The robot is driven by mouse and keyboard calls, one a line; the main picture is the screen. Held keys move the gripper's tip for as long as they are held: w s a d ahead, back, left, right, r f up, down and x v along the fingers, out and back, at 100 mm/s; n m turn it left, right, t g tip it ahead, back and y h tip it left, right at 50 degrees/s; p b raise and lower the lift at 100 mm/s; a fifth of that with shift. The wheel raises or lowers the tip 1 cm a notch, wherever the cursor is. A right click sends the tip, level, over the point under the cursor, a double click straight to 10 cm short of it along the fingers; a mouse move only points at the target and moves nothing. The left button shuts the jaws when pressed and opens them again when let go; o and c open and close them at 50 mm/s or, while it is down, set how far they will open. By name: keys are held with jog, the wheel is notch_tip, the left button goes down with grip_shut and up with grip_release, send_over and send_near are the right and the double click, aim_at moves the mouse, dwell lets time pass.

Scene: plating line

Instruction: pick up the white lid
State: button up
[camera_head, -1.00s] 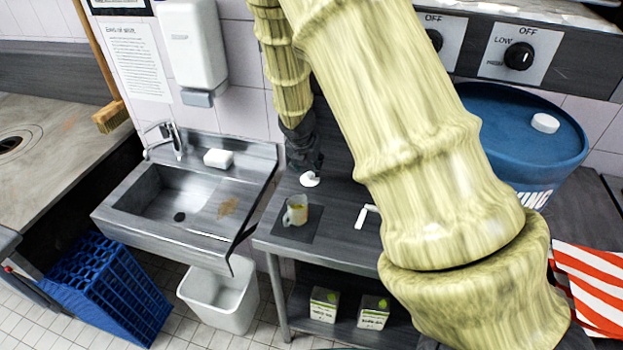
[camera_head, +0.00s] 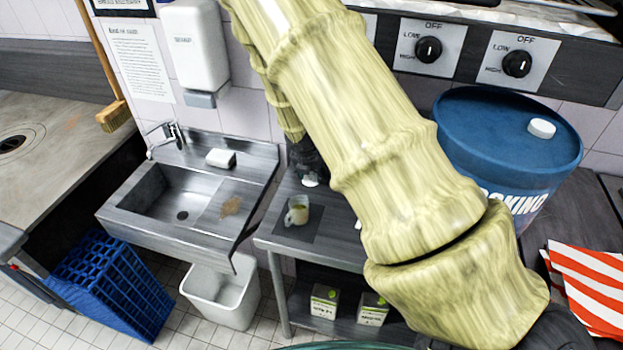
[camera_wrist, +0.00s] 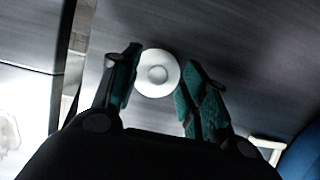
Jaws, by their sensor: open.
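The white lid (camera_wrist: 158,73) is a round disc with a raised centre, lying on the dark grey counter (camera_wrist: 235,45) in the wrist view. My gripper (camera_wrist: 161,60) is open, with one finger on each side of the lid and nothing held. The left finger looks close to the lid's edge; I cannot tell if either finger touches it. In the head view the lid (camera_head: 310,180) shows as a small white patch just below my dark gripper (camera_head: 304,155), partly hidden by it.
A mug (camera_head: 297,210) stands on a dark mat in front of the lid. A metal sink (camera_head: 165,195) with a white soap block (camera_head: 221,158) is to the left. A blue barrel (camera_head: 508,140) with a white cap (camera_head: 541,128) stands to the right. My arm hides the counter's right part.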

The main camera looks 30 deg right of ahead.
jog(key=shift+w+f, duration=0.25)
jog(key=c, duration=0.8)
jog(key=shift+s+r, duration=0.1)
jog(key=shift+s, duration=0.05)
jog(key=shift+r, duration=0.1)
